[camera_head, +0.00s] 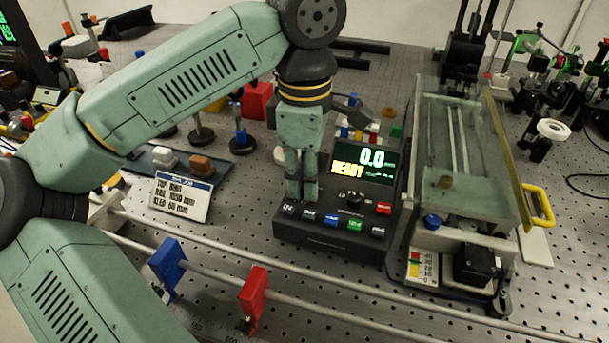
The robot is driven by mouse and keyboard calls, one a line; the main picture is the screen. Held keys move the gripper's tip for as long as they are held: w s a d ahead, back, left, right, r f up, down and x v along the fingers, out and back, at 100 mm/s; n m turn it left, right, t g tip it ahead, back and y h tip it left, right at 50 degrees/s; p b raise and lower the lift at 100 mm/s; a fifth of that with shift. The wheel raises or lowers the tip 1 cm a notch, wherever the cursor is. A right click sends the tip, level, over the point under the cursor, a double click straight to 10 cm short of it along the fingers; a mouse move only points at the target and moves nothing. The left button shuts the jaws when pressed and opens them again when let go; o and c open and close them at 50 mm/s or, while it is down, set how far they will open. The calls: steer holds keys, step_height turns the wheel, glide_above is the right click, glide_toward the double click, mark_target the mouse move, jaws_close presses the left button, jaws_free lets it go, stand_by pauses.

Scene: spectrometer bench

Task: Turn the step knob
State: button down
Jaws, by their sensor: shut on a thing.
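The dark control console (322,236) stands on the bench in the middle of the head view. Its screen (364,163) reads 0.0 and READY. My gripper (301,194) points straight down over the left part of the console's top. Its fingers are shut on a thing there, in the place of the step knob. The fingers hide the knob itself, so its pointer and marks cannot be seen. A small dark dial (353,198) with marks around it sits just right of the fingers.
Push buttons, among them a green one (355,225) and a red one (384,208), line the console close to my fingers. A glass-covered unit (462,150) stands to the right. A printed card (181,197) stands to the left. Rails with a red carrier (254,298) run in front.

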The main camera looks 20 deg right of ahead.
steer(key=c, duration=1.8)
jaws_free()
steer(key=shift+r, duration=0.15)
step_height(320, 180, up, 12)
